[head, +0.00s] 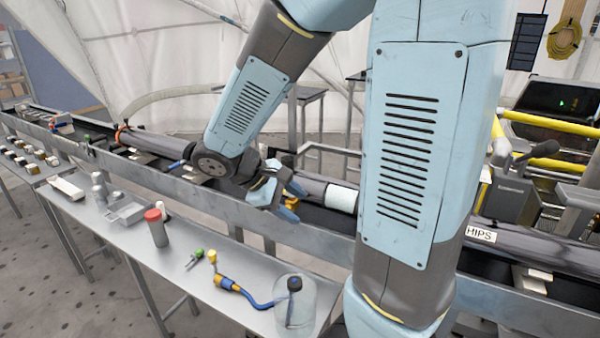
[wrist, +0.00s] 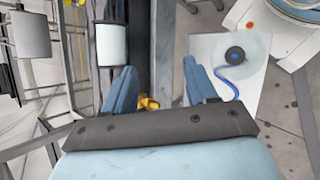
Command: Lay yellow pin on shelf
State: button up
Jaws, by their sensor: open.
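My gripper (head: 279,204) is open over the long dark trough, its blue fingers pointing down. It also shows open in the wrist view (wrist: 159,68), with nothing held between the fingers. A small yellow-orange piece (head: 295,189) shows just beside the fingers in the head view. It shows in the wrist view (wrist: 148,103) low beside the left finger, partly hidden by my gripper; its full shape cannot be told. Another small yellow piece (head: 212,257) stands on the grey metal shelf (head: 165,268), beside a green pin (head: 195,258). I cannot tell which yellow piece is the pin.
The shelf also holds a red-capped cylinder (head: 156,227), a grey tray (head: 126,211), a yellow-blue tool with a hose (head: 232,286) and a clear jar (head: 294,305). The trough's metal side wall (head: 225,213) lies between the trough and shelf. Some shelf surface is bare.

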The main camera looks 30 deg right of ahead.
jog(key=s+a+r+m+t+y, duration=0.2)
jog(key=s+r+m+t+y, duration=0.4)
jog(key=r, duration=0.6)
jog(key=shift+s+a+m+y, duration=0.25)
jog(key=shift+s+m+y, duration=0.55)
jog(key=shift+s+y, duration=0.45)
